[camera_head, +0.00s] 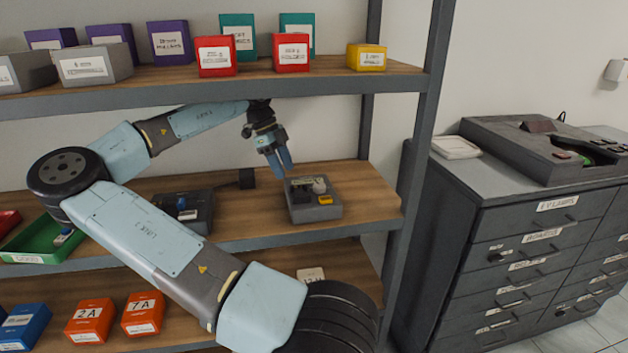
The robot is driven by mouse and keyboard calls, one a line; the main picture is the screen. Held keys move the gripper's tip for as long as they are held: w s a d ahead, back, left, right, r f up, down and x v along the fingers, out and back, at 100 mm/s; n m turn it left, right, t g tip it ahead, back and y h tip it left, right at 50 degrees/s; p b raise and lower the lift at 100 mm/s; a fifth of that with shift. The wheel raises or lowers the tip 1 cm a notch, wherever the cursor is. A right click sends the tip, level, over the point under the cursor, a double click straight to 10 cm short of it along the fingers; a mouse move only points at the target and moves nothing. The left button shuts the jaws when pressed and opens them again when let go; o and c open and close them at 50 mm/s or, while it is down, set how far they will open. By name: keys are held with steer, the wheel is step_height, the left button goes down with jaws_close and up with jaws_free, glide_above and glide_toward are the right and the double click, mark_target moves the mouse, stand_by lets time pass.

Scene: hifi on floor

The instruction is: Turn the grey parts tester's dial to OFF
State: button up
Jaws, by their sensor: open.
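A small grey box (313,213), which looks like the parts tester, sits on the middle shelf toward its right end. It has a dark part, a pale rounded part and a yellow part on top. Which of these is the dial, and where it points, is too small to tell. My gripper (286,170) points down just above and behind the left side of this box. Its blue fingers are open and look empty. I cannot tell whether they touch anything. A darker device (187,212) with a small blue part sits further left on the same shelf, partly behind my arm.
The upper shelf (215,88) holds several coloured boxes above my gripper. A green tray (35,245) stands at the left. Orange boxes (142,313) stand below. A rack post (408,150) and a drawer cabinet (500,225) bearing a large grey device (545,150) are at right.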

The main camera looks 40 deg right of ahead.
mark_target(318, 184)
steer(key=s+d, duration=0.1)
steer(key=s, duration=0.2)
steer(key=s+d, duration=0.1)
steer(key=s, duration=0.2)
steer(key=s+d, duration=0.2)
steer(key=s, duration=0.1)
steer(key=shift+f, duration=0.3)
steer(key=shift+x, duration=1.1)
steer(key=shift+w+f, duration=0.1)
steer(key=shift+w, duration=0.1)
steer(key=shift+c, duration=0.4)
steer(key=c, duration=0.7)
steer(key=shift+n, duration=0.5)
steer(key=shift+n+t+h, duration=0.4)
steer(key=shift+n, duration=0.7)
